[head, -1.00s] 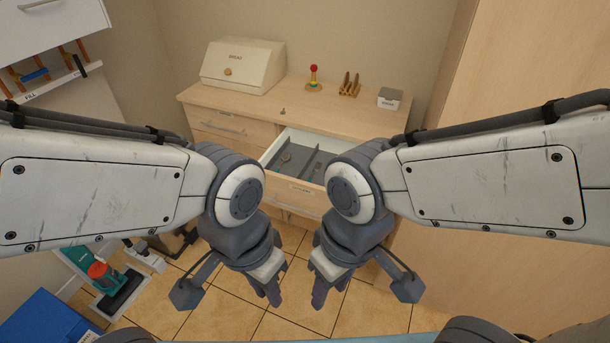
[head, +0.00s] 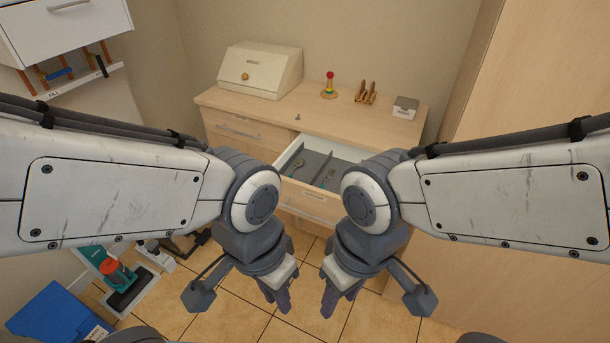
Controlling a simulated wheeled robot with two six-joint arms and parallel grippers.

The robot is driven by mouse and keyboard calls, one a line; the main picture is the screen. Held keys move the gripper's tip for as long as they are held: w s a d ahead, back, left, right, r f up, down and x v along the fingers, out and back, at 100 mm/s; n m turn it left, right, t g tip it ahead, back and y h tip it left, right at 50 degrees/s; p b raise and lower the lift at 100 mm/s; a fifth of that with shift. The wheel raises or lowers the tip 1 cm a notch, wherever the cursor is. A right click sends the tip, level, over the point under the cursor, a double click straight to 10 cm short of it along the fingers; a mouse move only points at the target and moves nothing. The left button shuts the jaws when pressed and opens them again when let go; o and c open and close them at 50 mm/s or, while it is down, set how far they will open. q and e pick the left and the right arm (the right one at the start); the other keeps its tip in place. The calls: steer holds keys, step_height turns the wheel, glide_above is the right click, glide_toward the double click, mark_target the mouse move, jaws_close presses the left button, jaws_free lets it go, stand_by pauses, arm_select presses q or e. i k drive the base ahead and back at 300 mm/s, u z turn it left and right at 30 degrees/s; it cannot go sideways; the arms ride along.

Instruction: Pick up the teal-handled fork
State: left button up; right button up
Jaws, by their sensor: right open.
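An open drawer (head: 308,197) sticks out of the wooden cabinet, with grey dividers inside. Small utensils lie in it: one in the left part (head: 298,164) and one further right (head: 329,175). They are too small to tell which is the teal-handled fork, and my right arm hides the drawer's right part. My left gripper (head: 278,300) hangs in front of and below the drawer, apart from it; its jaw opening is unclear. My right gripper (head: 334,300) hangs beside it, open and empty, also apart from the drawer.
On the cabinet top stand a cream bread box (head: 260,70), a stacking toy (head: 329,86), a wooden rack (head: 366,92) and a small grey-lidded box (head: 405,107). A tall wooden panel (head: 530,130) stands right. A blue box (head: 55,318) and a teal appliance (head: 115,268) are lower left.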

mark_target(328, 177)
steer(key=z, duration=0.2)
steer(key=i, duration=0.95)
steer(key=u, duration=0.15)
